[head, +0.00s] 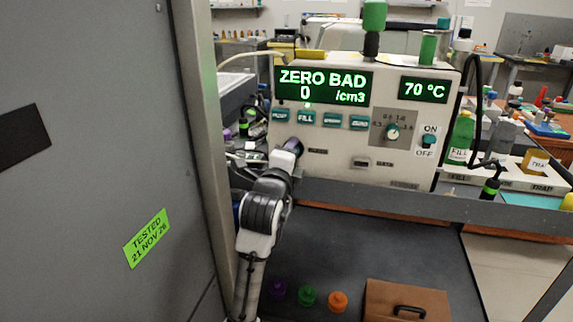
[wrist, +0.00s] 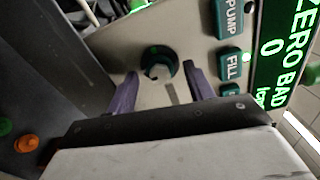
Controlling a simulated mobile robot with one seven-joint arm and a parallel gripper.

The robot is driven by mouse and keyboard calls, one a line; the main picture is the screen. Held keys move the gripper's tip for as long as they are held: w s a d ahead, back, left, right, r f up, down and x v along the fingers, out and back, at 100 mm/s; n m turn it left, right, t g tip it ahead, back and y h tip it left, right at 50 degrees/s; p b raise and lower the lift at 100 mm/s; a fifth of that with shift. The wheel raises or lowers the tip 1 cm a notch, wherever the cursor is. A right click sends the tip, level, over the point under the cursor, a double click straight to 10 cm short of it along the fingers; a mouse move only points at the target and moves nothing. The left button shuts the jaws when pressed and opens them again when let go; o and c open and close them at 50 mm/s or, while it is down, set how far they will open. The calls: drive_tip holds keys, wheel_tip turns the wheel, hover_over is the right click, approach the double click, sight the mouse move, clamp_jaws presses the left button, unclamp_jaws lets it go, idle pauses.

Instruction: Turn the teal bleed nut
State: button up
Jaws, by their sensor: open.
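The teal bleed nut (wrist: 158,62) is a dark, round, notched piece on the instrument's pale panel in the wrist view. My gripper (wrist: 162,76) is open, with one purple finger on each side of the nut. A gap shows on both sides, and I see no clear contact. I cannot tell whether the fingertips reach past the nut's face. In the head view my gripper (head: 294,147) is at the lower left of the instrument's front (head: 340,150), below the FILL button, and the nut is hidden there.
The instrument's display (head: 323,86) reads ZERO BAD, 0 /cm3; another (head: 423,90) reads 70 °C. A selector knob (head: 393,132) and an ON/OFF switch (head: 429,141) are to the right. A grey cabinet (head: 90,150) stands close on the left. Purple, green and orange caps (head: 307,296) sit below.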

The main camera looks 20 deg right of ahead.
drive_tip(key=b+v, duration=0.1)
drive_tip(key=v, duration=1.2)
drive_tip(key=shift+s+a, duration=0.2)
drive_tip(key=shift+s, duration=0.1)
